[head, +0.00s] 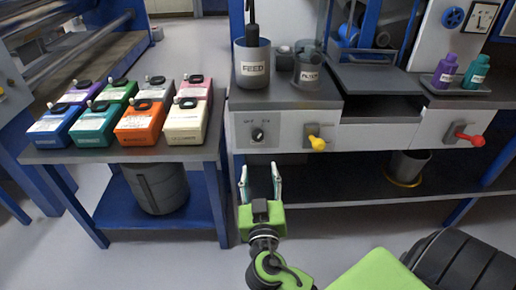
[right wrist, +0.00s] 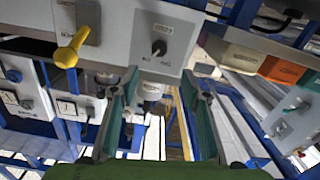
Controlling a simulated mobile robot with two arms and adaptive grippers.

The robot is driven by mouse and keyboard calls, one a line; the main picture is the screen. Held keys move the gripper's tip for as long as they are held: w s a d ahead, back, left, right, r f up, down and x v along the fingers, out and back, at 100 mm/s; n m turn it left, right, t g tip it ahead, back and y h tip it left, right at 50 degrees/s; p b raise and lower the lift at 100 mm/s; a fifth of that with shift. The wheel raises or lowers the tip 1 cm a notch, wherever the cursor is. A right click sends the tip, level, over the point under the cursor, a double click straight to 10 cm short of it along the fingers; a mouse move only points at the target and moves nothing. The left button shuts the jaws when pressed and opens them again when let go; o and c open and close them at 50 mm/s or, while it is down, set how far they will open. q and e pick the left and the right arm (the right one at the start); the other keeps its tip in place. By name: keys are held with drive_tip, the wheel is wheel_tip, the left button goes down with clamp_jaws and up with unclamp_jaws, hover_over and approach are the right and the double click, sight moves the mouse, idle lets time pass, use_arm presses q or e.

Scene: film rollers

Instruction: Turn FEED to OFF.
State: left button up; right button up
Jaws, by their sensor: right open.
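The black round knob (head: 258,134) is on the grey front panel at the left end of the workbench. It also shows in the right wrist view (right wrist: 159,47), where the panel appears upside down, with small marks and a label around it. I cannot read its setting surely. A grey pot labelled FEED (head: 253,70) stands on the bench above it. My right gripper (head: 260,172) is open and empty, its fingers pointing toward the panel and appearing just below the knob in the head view. It is apart from the knob in the wrist view (right wrist: 160,88). My left gripper is not in view.
A yellow handle (head: 317,144) sits right of the knob; a red handle (head: 470,139) is further right. A FILTER pot (head: 308,72) and purple and teal bottles (head: 446,70) stand on the bench. Several coloured boxes (head: 140,122) cover the left table. Floor between the tables is clear.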

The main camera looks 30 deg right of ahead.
sight(258, 137)
drive_tip(key=x, duration=1.3)
drive_tip(key=shift+w+d+r+p, duration=0.2)
drive_tip(key=shift+w+d+p, duration=0.05)
drive_tip(key=shift+p, duration=0.1)
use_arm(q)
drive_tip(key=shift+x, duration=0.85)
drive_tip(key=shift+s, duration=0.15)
use_arm(e)
drive_tip(key=c, duration=1.1)
